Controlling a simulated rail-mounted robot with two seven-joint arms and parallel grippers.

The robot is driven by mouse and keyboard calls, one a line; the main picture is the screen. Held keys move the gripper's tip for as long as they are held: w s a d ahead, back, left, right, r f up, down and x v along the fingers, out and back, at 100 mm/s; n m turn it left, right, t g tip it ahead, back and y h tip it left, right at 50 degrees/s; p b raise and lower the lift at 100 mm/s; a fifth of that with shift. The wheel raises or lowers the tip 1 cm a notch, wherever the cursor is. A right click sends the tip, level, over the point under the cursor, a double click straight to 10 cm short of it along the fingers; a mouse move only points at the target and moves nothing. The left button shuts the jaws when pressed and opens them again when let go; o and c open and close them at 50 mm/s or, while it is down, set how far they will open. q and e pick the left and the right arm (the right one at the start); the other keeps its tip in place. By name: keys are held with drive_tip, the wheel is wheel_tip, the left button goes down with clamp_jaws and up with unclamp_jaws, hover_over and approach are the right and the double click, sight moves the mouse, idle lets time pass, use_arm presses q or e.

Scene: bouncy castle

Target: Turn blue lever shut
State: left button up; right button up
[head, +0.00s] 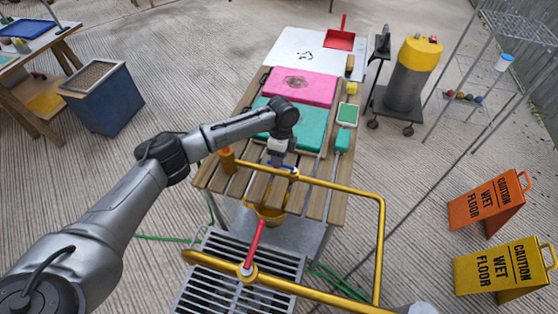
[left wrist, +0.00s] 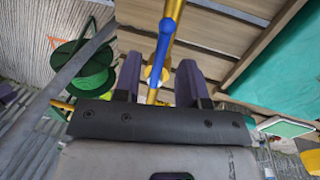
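The blue lever (left wrist: 164,45) sits on a yellow pipe and shows between my left gripper's fingers in the left wrist view. In the head view only a small bit of the blue lever (head: 287,167) shows by the yellow pipe (head: 335,187), the rest hidden by my gripper. My left gripper (head: 282,162) is over the lever at the table's near edge. Its two purple fingers (left wrist: 159,70) stand apart on either side of the lever, with gaps visible. A red lever (head: 255,245) is on the nearer pipe run. My right gripper is not in view.
A slatted table (head: 236,182) with pink (head: 300,87) and teal pads lies beyond the pipe. A yellow bucket (head: 266,214) and a floor grate (head: 215,262) are below. Two wet-floor signs (head: 488,203) (head: 505,270) stand at right. A green hose reel (left wrist: 92,72) shows in the wrist view.

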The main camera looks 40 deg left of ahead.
use_arm(q)
drive_tip(key=shift+s+f, duration=0.1)
drive_tip(key=shift+f, duration=0.6)
drive_tip(key=shift+c, duration=0.4)
clamp_jaws()
